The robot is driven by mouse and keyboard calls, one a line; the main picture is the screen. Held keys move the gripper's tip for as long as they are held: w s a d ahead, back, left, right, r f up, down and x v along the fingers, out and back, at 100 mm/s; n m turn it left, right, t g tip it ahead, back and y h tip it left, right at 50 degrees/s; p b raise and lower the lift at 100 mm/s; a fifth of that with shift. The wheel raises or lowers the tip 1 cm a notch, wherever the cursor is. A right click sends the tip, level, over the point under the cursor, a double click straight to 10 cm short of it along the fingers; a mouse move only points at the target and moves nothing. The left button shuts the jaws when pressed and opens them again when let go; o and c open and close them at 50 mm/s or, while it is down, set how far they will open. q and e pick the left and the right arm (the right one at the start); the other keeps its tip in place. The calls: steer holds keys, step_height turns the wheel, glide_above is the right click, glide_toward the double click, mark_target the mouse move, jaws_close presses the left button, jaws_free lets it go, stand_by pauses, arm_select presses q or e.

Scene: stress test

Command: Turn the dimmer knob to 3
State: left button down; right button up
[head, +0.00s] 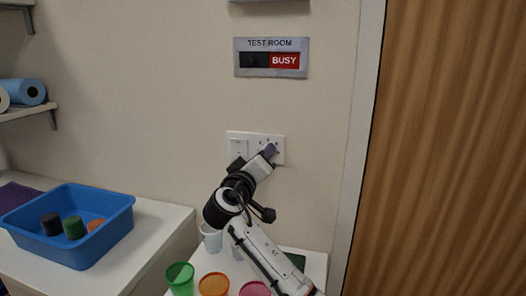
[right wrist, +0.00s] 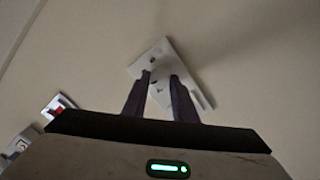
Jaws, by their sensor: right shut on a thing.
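A white wall plate (head: 237,147) is fixed to the beige wall, with a switch on its left half and small dark dial marks on its right half. My right gripper (head: 269,152) reaches up to the right half. It is shut on the dimmer knob, which the fingers mostly hide in the head view. In the right wrist view the two dark fingers reach the plate (right wrist: 158,55) with the knob between their tips (right wrist: 161,77). The knob's pointer and the number it points to cannot be made out. My left gripper is not in view.
A "TEST ROOM" sign (head: 270,44) showing BUSY hangs above the plate. Cups, including a green cup (head: 180,278) and an orange cup (head: 213,284), stand below my right arm. A blue bin (head: 75,207) sits on the left counter. A wooden door (head: 455,150) is right.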

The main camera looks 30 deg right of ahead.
steer(key=shift+n+p, duration=0.5)
steer(key=shift+n, duration=0.6)
steer(key=shift+f, duration=0.1)
steer(key=o, duration=1)
steer(key=shift+o, duration=0.2)
steer(key=b+v, duration=0.1)
steer(key=v, duration=0.9)
steer(key=shift+b, duration=0.35)
steer(key=shift+s+a, duration=0.15)
